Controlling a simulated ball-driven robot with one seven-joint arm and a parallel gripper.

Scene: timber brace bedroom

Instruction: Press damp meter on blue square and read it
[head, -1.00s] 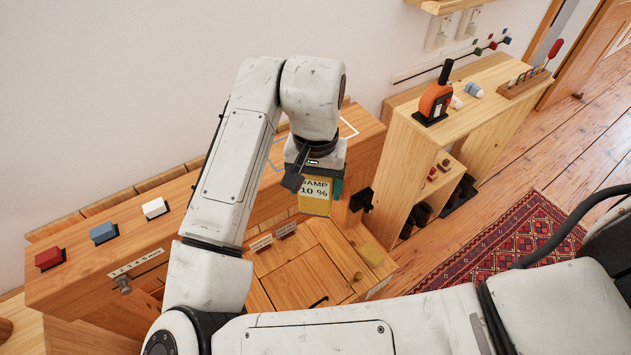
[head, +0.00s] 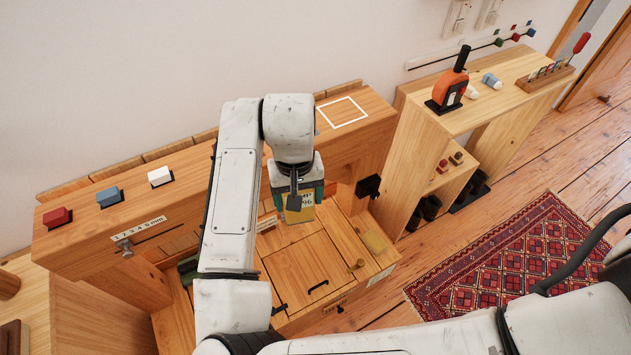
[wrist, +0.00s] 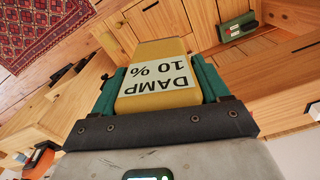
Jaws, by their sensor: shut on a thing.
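The damp meter (head: 300,215) is a yellow block with a pale label. In the wrist view the meter (wrist: 158,100) reads "DAMP 10 %", upside down. My gripper (head: 297,200) is shut on it; the teal pads of my gripper (wrist: 160,88) lie on both its sides. It is held in the air in front of the long wooden bench top (head: 205,180), above the lower cabinet. A white square outline (head: 342,112) is on the bench top, right of my wrist. No full blue square shows; my arm hides part of the bench top there.
Red (head: 57,217), blue (head: 109,197) and white (head: 160,176) blocks sit on the bench's left part. The lower cabinet (head: 305,265) has a lid and knob. A shelf (head: 425,125) with an orange tool (head: 450,88) stands right. A patterned rug (head: 500,265) lies on the floor.

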